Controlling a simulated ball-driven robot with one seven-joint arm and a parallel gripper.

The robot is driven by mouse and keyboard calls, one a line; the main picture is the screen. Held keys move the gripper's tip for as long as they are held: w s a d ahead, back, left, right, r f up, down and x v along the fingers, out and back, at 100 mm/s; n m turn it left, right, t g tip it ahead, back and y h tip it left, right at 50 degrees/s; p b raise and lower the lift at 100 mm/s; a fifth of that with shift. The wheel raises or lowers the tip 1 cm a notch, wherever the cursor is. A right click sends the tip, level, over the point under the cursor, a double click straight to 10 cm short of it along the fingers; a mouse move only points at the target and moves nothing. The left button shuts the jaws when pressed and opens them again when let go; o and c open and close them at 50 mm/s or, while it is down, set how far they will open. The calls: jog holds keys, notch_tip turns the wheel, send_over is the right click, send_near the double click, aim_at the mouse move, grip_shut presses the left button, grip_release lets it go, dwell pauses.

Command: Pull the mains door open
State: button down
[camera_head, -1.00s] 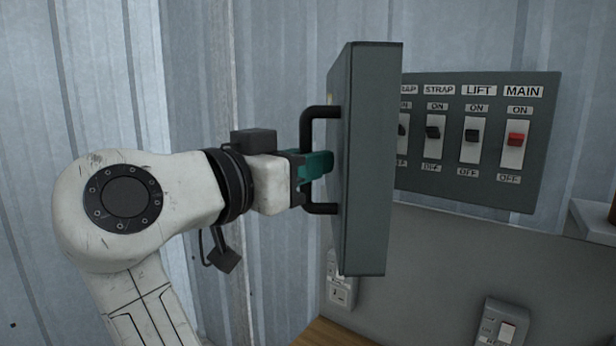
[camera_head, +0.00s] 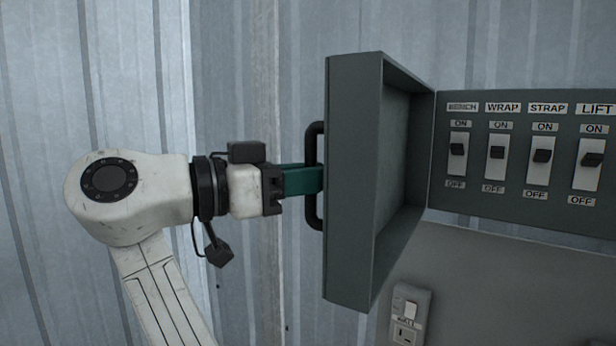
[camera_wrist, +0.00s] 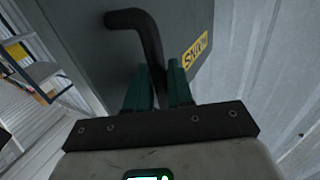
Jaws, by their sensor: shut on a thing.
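The mains door (camera_head: 350,170) is a deep grey box-shaped cover, swung well open at the left of the switch panel (camera_head: 520,185). I see into its hollow inner side. Its black bar handle (camera_head: 312,145) is on the outer face. My gripper (camera_head: 318,180), with green fingers, is shut on the handle. In the wrist view my gripper (camera_wrist: 160,85) has the handle (camera_wrist: 150,45) between its fingers, and a yellow MAINS label (camera_wrist: 195,52) shows on the door (camera_wrist: 90,40). The panel's switches read BENCH, WRAP, STRAP and LIFT; its right end is out of frame.
A wall socket (camera_head: 408,312) sits below the panel. Corrugated metal wall (camera_head: 90,80) stands behind my arm. In the wrist view a step ladder (camera_wrist: 38,70) stands at the left.

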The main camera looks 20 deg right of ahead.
jog(key=c, duration=1.2)
grip_release()
jog(key=shift+d, duration=0.1)
jog(key=shift+o, duration=0.2)
jog(key=s+a+b, duration=0.1)
jog(key=a+b, duration=0.1)
jog(key=a, duration=0.8)
jog(key=shift+a, duration=0.4)
jog(key=shift+s, duration=0.1)
